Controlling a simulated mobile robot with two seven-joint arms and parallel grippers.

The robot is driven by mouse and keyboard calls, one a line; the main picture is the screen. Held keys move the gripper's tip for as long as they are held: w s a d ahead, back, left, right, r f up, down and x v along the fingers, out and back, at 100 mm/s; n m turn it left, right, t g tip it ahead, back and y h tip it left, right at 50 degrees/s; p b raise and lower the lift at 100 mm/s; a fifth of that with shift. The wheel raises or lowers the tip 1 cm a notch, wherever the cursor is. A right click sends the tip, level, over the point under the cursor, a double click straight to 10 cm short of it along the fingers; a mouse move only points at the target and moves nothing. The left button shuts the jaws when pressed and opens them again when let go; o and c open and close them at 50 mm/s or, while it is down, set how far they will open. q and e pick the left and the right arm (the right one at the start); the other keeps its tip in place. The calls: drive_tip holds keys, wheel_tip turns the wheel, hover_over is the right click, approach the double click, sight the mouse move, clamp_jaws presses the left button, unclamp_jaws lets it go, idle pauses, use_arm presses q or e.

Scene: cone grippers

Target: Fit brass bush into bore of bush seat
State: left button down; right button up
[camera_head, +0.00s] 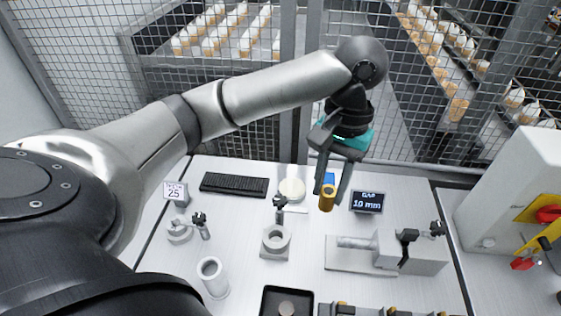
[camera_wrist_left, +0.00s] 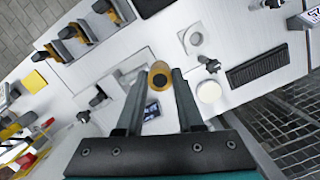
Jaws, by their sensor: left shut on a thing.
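The brass bush (camera_head: 327,200) is held upright between the fingertips of my left gripper (camera_head: 328,186), above the back middle of the bench. In the left wrist view the bush (camera_wrist_left: 159,76) shows end-on, with its hole visible, between the fingers of the gripper (camera_wrist_left: 157,84). The bush seat (camera_head: 275,252) looks like a pale grey block with a round bore on top, in front and to the left of the bush. The seat (camera_wrist_left: 187,47) also shows in the left wrist view, beyond the bush. Bush and seat are apart. My right gripper is not in view.
A fixture block (camera_head: 350,258) with a clamp stands to the right. A white tube (camera_head: 213,278) stands front left. A dark tray (camera_head: 265,304) is at the front edge. A keyboard (camera_head: 234,185) and a "GAP 10 mm" display (camera_head: 367,202) are at the back.

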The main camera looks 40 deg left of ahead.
use_arm(q)
drive_tip(key=shift+a, duration=0.35)
wheel_tip(320, 180, down, 20)
drive_tip(key=b, duration=0.5)
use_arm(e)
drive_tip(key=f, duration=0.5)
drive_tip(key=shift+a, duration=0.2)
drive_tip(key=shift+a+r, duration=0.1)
use_arm(q)
drive_tip(key=c, duration=0.5)
unclamp_jaws()
drive_tip(key=shift+f, duration=0.1)
drive_tip(key=shift+c, duration=0.2)
